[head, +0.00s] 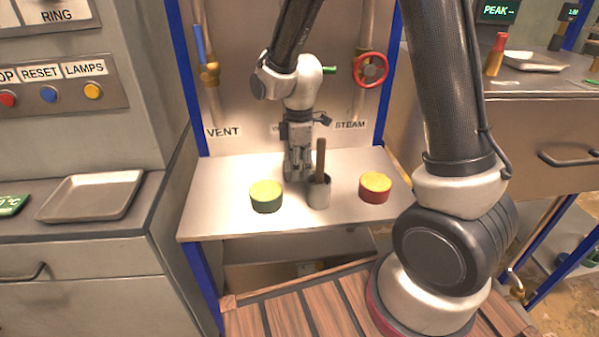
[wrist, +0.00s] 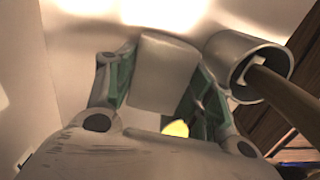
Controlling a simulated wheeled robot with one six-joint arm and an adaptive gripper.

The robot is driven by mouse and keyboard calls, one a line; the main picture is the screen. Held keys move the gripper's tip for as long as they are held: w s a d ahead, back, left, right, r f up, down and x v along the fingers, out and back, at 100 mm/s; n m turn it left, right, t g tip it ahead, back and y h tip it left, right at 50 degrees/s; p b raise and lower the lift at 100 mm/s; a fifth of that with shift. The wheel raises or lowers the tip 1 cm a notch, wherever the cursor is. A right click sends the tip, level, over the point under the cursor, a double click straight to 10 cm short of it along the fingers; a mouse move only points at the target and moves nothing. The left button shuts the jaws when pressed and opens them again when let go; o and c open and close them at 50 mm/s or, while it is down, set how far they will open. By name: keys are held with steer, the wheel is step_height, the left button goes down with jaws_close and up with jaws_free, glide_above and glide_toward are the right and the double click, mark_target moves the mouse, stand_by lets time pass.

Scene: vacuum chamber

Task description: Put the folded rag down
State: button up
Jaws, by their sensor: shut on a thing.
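My gripper (head: 298,170) points down at the back of the pale shelf, just behind and left of the grey cup. In the wrist view its green-sided fingers are shut on a pale grey, smooth block, the folded rag (wrist: 163,75). In the head view the rag cannot be made out between the fingers. The gripper's tips are low, close to the shelf top; I cannot tell whether the rag touches it.
The grey cup (head: 318,192) with a brown handle standing in it is close beside my gripper. A green tin with a yellow top (head: 266,197) is front left; a red one (head: 375,188) is right. The shelf (head: 222,205) is bare at far left.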

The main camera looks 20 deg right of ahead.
steer(key=shift+f, duration=1.25)
steer(key=o, duration=0.8)
steer(key=shift+f, duration=0.1)
step_height(320, 180, up, 12)
steer(key=shift+r, duration=0.15)
steer(key=shift+s+a, duration=0.1)
steer(key=shift+s, duration=0.05)
